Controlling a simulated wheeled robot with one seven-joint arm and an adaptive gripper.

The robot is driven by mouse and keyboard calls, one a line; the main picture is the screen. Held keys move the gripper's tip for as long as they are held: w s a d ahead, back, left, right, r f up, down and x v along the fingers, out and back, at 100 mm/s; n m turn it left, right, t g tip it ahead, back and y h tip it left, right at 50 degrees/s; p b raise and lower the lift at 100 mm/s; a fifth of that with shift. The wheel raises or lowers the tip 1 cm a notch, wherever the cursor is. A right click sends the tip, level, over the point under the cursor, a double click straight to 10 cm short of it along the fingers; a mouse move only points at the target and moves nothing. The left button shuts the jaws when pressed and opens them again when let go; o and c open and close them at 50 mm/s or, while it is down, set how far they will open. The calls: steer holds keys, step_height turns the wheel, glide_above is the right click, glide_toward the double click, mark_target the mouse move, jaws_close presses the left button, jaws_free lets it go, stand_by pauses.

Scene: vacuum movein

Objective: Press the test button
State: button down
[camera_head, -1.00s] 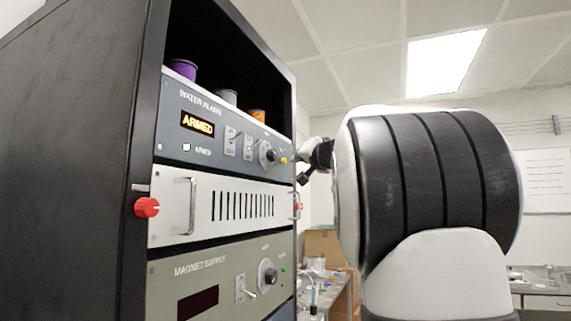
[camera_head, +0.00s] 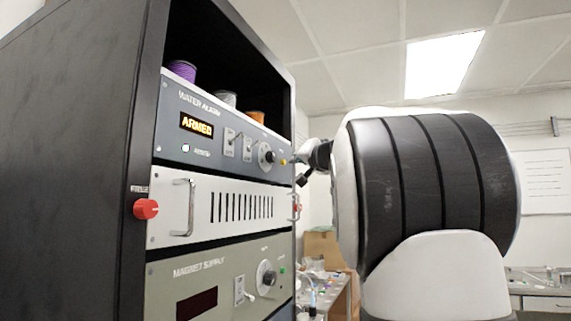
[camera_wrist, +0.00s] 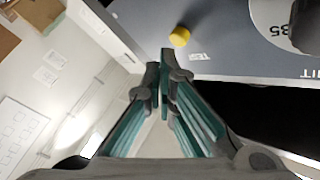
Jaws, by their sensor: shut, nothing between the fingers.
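The water alarm panel (camera_head: 214,128) is the upper grey unit in the rack, and its display (camera_head: 197,124) reads ARMED. The yellow test button (camera_head: 284,161) is at the panel's right end. In the wrist view the yellow button (camera_wrist: 180,37) stands out from the panel beside a small label (camera_wrist: 199,57) that seems to read TEST. My gripper (camera_wrist: 161,62) is shut and empty, its tips just below and left of the button in that view.
A round knob (camera_head: 266,156) and toggle switches (camera_head: 238,146) sit left of the button. Below are a vented white panel (camera_head: 235,208) with a handle and the magnet supply (camera_head: 215,285). Spools (camera_head: 182,71) stand on the shelf above. A cluttered bench (camera_head: 330,295) is behind.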

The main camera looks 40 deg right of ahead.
steer(key=shift+w, duration=0.1)
stand_by(0.3)
steer(key=shift+w+a+b, duration=0.15)
steer(key=shift+w+b, duration=0.2)
steer(key=shift+w+a, duration=0.1)
steer(key=shift+w, duration=0.1)
stand_by(0.5)
steer(key=shift+s, duration=0.15)
steer(key=shift+s+d+b, duration=0.25)
steer(key=shift+s+b, duration=0.2)
steer(key=shift+s, duration=0.05)
steer(key=s+d+b, duration=0.1)
steer(key=s+d, duration=0.1)
steer(key=s, duration=0.3)
steer(key=shift+s+d+b, duration=0.15)
steer(key=shift+s+b, duration=0.15)
steer(key=shift+b, duration=0.1)
stand_by(0.9)
